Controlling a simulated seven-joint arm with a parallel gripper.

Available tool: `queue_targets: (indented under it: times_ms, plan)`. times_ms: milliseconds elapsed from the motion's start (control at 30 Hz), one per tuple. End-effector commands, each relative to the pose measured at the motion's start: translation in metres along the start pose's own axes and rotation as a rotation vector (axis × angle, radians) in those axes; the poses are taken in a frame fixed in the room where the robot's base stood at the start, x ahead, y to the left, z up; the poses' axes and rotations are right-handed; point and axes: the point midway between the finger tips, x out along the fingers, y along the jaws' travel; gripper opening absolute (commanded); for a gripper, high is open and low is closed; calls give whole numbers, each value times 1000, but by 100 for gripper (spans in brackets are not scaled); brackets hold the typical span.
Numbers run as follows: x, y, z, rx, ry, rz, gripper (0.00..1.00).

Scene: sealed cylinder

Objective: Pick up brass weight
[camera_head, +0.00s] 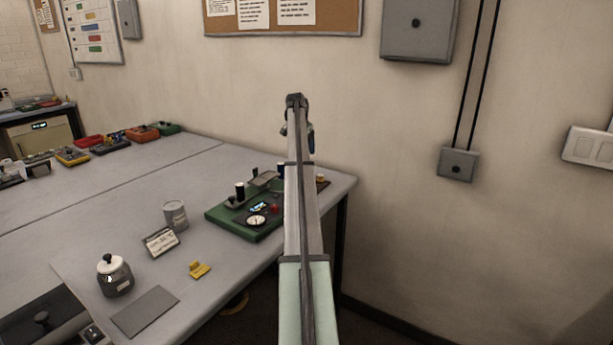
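A small yellow, brass-coloured piece (200,269) lies near the front edge of the grey table, with a raised part on a flat base. It may be the brass weight, but it is too small to be sure. My arm rises through the middle of the view, right of this piece and well apart from it. No fingers of my gripper can be made out; the arm's far end hides what is behind it. A grey metal cylinder (175,215) stands upright farther back, behind a small label card (160,242).
A dark jar with a white lid (115,276) and a flat grey plate (145,311) are left of the yellow piece. A green board with instruments (228,217) sits near the table's right end, partly behind my arm. The grey table (95,215) has free room at left-centre.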

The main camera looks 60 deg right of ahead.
Motion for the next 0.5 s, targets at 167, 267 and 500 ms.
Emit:
queue_targets:
  times_ms: [167, 267, 500]
  plan:
    - [28, 1, 1, 0, -2, 1, 72]
    - [45, 1, 1, 0, -1, 0, 72]
    - [74, 0, 1, 0, 0, -1, 72]
